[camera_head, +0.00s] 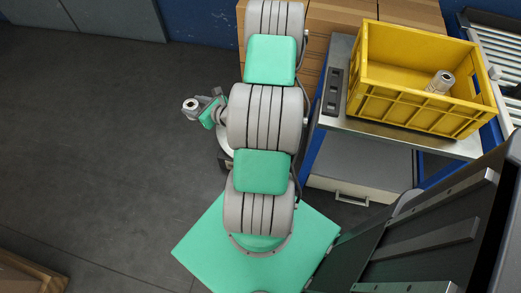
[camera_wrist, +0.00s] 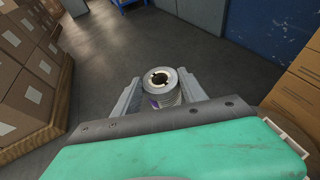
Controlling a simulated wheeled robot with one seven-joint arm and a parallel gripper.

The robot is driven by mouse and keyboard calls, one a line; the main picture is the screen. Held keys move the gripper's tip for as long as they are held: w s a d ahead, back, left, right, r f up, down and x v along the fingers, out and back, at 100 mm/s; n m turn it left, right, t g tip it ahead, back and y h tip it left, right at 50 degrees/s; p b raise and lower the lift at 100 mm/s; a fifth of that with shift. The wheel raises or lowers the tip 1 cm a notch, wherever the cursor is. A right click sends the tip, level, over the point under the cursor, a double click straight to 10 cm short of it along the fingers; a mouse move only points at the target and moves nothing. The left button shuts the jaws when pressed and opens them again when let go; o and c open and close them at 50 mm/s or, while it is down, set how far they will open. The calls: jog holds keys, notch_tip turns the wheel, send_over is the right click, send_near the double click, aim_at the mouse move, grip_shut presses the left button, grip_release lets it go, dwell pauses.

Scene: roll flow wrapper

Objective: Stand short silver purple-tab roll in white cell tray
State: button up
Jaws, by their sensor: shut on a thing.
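My gripper (camera_head: 205,108) is left of my arm in the head view, out over the grey floor. It is shut on a short silver roll (camera_head: 190,105). In the wrist view the roll (camera_wrist: 160,82) sits between the two fingers of my gripper (camera_wrist: 160,98), its round end with a hollow core facing the camera. A small purple patch (camera_wrist: 154,103) shows on its side. The lower part of the roll is hidden by the gripper body.
A yellow crate (camera_head: 400,108) with a silver roll (camera_head: 440,82) inside stands on a metal-topped cart (camera_head: 345,124) at the right. Cardboard boxes (camera_head: 330,20) are behind my arm. More boxes (camera_wrist: 25,70) stand at the left of the wrist view.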

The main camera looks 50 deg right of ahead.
jog(key=s+d+f+m+g+h+b, duration=0.1)
jog(key=s+d+f+m+h+b, duration=0.2)
jog(key=d+f+b, duration=0.5)
jog(key=s+d+f+m+h+b, duration=0.2)
jog(key=s+d+f+b, duration=0.2)
jog(key=s+d+f, duration=0.45)
jog(key=s+d+f+m+g+h+b, duration=0.1)
jog(key=s+d+f+m+h+b, duration=0.3)
jog(key=f, duration=0.7)
jog(key=shift+n+y, duration=0.4)
jog(key=shift+n, duration=0.5)
jog(key=f+b, duration=0.2)
jog(key=f, duration=0.1)
jog(key=w+d+f+b, duration=0.1)
jog(key=f+b, duration=0.1)
jog(key=f, duration=0.1)
jog(key=w+f+b, duration=0.1)
jog(key=f+b, duration=0.1)
jog(key=f, duration=0.1)
jog(key=shift+d+f, duration=0.35)
jog(key=shift+f, duration=0.05)
jog(key=shift+f+b, duration=0.2)
jog(key=shift+b, duration=0.2)
jog(key=o, duration=1.5)
